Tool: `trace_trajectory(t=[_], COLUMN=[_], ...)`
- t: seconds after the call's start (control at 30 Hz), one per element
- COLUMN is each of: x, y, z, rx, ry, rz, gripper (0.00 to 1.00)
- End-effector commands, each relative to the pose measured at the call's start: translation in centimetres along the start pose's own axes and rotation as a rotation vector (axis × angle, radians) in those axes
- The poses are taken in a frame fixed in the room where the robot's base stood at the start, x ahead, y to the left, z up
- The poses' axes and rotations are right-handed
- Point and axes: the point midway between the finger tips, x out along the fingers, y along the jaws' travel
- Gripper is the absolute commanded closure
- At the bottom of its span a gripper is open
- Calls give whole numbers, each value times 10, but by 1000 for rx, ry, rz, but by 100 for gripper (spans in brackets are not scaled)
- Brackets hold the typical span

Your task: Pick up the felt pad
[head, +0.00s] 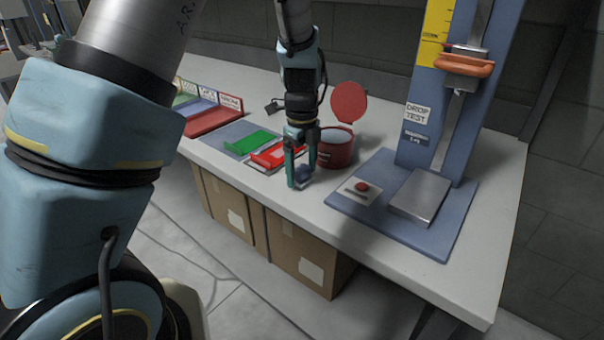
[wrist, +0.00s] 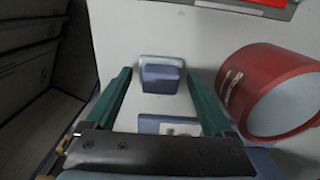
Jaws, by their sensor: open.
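A small blue-grey block, which I take to be the felt pad (wrist: 161,78), lies on the white table near its front edge. In the head view the pad (head: 303,176) shows low between my fingers. My gripper (head: 301,172) points down over it with its two green fingers apart. In the wrist view my gripper (wrist: 158,82) has one finger on each side of the pad, with a visible gap at both sides. I cannot tell how high the fingertips are above the table.
A red round tin (head: 337,148) with its lid raised stands close behind my gripper; it also shows in the wrist view (wrist: 275,92). Red (head: 268,157) and green (head: 249,142) trays lie to the left. The drop-test stand's blue base (head: 430,240) is to the right.

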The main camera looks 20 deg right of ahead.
Motion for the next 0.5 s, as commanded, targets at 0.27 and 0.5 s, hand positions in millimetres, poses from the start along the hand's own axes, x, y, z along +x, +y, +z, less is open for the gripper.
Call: trace_trajectory(t=[0.27,0.5], x=[1,1], y=[0,0], z=[0,0], rx=[0,0], ry=[0,0], rz=[-2,-1], gripper=[18,45])
